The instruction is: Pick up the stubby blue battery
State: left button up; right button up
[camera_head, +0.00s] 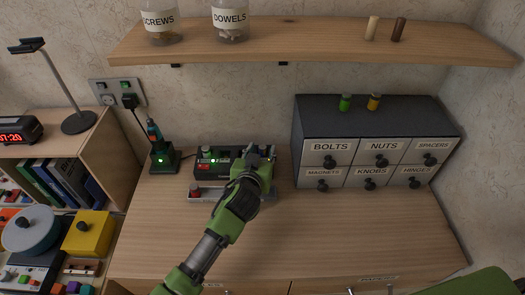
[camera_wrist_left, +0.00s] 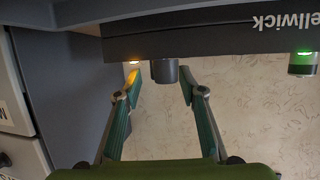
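My left gripper (camera_head: 260,152) is at the right end of a dark charger unit (camera_head: 228,154) on the wooden worktop. The left wrist view shows its two fingers (camera_wrist_left: 160,78) open. A short dark grey-blue cylinder (camera_wrist_left: 165,71) sits between the fingertips at the unit's edge, with a visible gap on its left. It may be the stubby blue battery, but its colour is too dark to be sure. In the head view my gripper hides this spot. My right gripper is not in view.
A green-lit cylinder (camera_wrist_left: 302,64) sits farther along the unit. A grey drawer cabinet (camera_head: 430,122) stands close on the right, with a green battery (camera_head: 345,103) and a yellow battery (camera_head: 374,102) on top. A shelf (camera_head: 300,45) overhangs. The front worktop is clear.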

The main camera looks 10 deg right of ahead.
pick_arm(q)
grip_shut()
jog(key=shift+r, duration=0.15)
